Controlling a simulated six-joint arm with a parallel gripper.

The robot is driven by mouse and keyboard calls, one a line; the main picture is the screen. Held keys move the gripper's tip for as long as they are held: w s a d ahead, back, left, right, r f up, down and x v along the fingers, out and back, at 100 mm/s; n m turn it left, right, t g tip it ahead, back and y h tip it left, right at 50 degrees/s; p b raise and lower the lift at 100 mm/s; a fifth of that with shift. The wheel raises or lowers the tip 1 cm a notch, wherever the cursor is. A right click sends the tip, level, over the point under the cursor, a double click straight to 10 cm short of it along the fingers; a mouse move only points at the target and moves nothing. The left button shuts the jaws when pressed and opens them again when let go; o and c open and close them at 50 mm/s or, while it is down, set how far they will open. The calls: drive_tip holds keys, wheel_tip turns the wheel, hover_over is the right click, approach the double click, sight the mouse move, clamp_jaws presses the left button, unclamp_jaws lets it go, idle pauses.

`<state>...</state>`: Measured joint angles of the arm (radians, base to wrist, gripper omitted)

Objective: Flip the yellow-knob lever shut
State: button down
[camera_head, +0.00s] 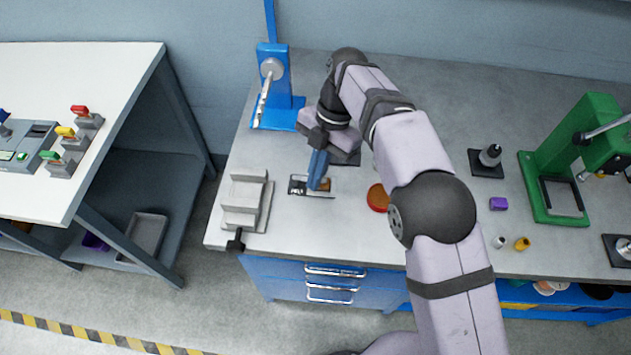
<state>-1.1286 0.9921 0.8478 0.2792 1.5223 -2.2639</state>
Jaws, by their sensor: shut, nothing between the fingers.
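The yellow-knob lever (65,131) is on a grey block in a row of lever blocks on the white table at the left. It sits between a red-knob lever (80,111) and a green-knob lever (49,155). Its knob points to the left of its block; whether this is the open or shut position I cannot tell. My gripper (317,186) is far to the right of it, over the grey workbench. Its blue fingers are together, point down and hold nothing. The fingertips are at a small dark-and-white plate (297,186), which they partly hide.
A grey stepped block (243,197) is left of my gripper, and a blue lever press (273,85) stands behind. A green press (580,150) is at the far right. A gap separates the workbench (390,247) from the white table (110,70).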

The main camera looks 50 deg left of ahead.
drive_tip(key=s+a+p+v, duration=0.1)
drive_tip(key=p+v, duration=0.5)
drive_tip(key=v, duration=0.1)
drive_tip(key=shift+a+r, duration=0.25)
drive_tip(key=shift+r, duration=0.15)
drive_tip(key=shift+w+a, duration=0.1)
idle(0.6)
